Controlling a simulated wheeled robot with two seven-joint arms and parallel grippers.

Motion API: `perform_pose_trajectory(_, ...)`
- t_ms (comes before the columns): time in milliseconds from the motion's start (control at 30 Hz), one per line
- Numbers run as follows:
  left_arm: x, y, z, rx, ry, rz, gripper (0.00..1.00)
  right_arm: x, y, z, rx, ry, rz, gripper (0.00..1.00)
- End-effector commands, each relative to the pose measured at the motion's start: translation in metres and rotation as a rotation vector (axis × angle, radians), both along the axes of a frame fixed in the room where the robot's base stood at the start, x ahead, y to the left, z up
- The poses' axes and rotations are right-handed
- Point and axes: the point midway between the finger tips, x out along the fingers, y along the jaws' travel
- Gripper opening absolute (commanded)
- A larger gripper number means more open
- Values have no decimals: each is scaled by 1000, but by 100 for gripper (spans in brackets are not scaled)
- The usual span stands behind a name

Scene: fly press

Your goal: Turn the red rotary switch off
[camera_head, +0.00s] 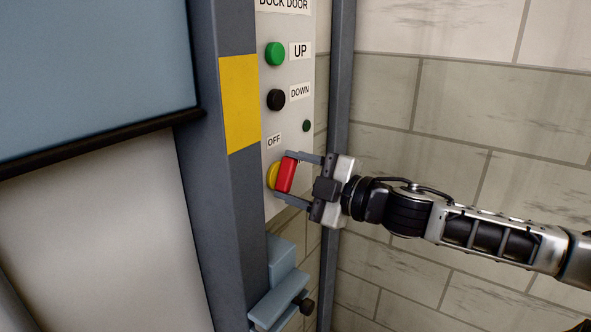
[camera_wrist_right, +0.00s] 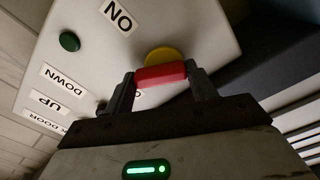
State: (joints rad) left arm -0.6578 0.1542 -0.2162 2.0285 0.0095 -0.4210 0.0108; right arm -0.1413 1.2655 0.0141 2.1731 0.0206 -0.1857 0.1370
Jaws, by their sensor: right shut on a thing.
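The red rotary switch (camera_head: 286,175) sits on a yellow round base (camera_head: 272,176) low on the pale control panel (camera_head: 297,75), below the OFF label (camera_head: 274,141). In the head view its handle stands nearly upright, leaning slightly. My right gripper (camera_head: 288,178) reaches in from the right and is shut on the handle, with one finger above it and one below. In the right wrist view the red handle (camera_wrist_right: 161,76) lies between the two fingers, in front of the yellow base (camera_wrist_right: 163,55). An ON label (camera_wrist_right: 120,14) shows there. My left gripper is not in view.
Above the switch are a green UP button (camera_head: 275,54), a black DOWN button (camera_head: 276,99) and a small dark green light (camera_head: 306,126). A blue-grey bracket (camera_head: 279,307) projects below the panel. A grey post (camera_head: 338,95) stands to the right, before a block wall (camera_head: 465,110).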

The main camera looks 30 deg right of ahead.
Motion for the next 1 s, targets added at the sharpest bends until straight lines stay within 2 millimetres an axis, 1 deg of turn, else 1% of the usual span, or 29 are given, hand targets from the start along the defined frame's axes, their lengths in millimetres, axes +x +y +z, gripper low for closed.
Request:
perform_pose_trajectory(200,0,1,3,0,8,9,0,0,1,0,-179,-70,0,34)
perform_pose_trajectory(500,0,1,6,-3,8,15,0,-1,2,0,-363,-147,-1,34)
perform_pose_trajectory(700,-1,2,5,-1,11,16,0,-1,2,0,-432,-176,-1,34)
perform_pose_trajectory(1000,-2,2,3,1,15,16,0,-1,2,0,-466,-191,-2,34)
